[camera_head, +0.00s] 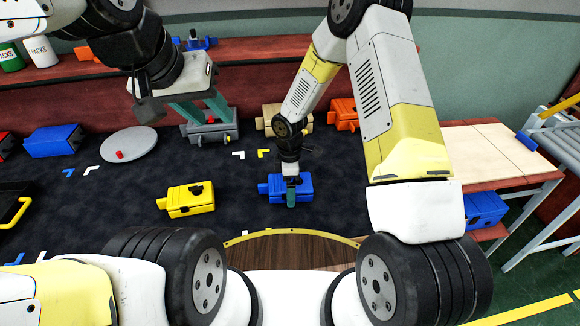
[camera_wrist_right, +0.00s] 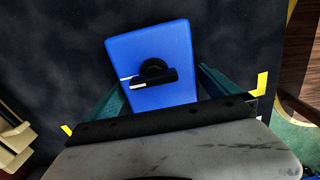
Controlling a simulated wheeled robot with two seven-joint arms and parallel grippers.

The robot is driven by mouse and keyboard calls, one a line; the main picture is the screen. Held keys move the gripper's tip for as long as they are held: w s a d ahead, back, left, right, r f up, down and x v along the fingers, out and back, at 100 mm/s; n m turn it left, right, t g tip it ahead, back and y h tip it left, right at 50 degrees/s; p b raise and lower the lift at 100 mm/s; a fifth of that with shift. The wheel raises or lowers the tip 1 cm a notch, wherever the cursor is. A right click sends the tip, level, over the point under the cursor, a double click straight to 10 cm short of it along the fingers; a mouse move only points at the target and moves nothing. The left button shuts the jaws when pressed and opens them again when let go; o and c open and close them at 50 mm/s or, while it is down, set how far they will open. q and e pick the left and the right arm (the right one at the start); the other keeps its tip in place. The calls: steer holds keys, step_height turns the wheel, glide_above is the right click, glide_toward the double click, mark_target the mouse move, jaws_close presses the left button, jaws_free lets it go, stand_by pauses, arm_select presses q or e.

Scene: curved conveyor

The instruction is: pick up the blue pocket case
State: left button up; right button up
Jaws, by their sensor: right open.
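A blue pocket case (camera_head: 304,190) with a dark handle lies on the dark mat near the middle. My right gripper (camera_head: 291,196) points down at it, and its wrist hides part of the case. In the right wrist view the blue case (camera_wrist_right: 176,55) lies between the two spread teal fingers of the right gripper (camera_wrist_right: 160,90), with its black handle facing the camera. The right gripper is open. My left gripper (camera_head: 202,110) hangs over a grey case (camera_head: 212,132), its two teal fingers apart.
A yellow case (camera_head: 190,205) lies left of the blue one. Beige (camera_head: 270,122) and orange (camera_head: 343,120) cases stand behind. Other blue cases sit at far left (camera_head: 52,141) and right (camera_head: 485,212). A round grey plate (camera_head: 135,140) lies at left.

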steer(key=shift+c, duration=0.2)
steer(key=c, duration=1.4)
